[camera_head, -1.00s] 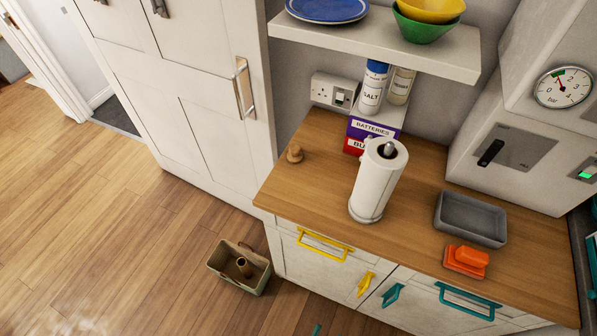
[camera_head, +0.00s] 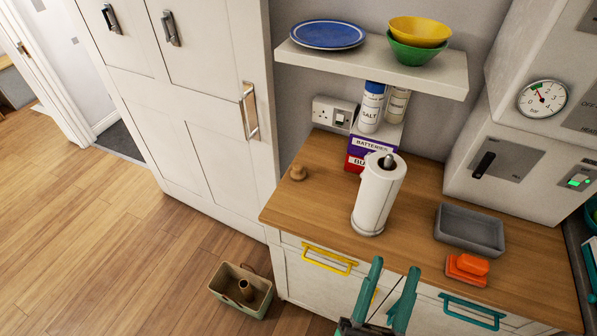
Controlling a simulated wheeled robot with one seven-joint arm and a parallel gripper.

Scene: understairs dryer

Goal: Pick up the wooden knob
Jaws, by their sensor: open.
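A paper towel roll (camera_head: 380,195) stands right of the knob. Boxes (camera_head: 368,150) stand behind it, below a shelf (camera_head: 372,66) with dishes. A grey tray (camera_head: 469,229) and orange object (camera_head: 467,268) lie to the right. A bin (camera_head: 241,290) is on the floor.

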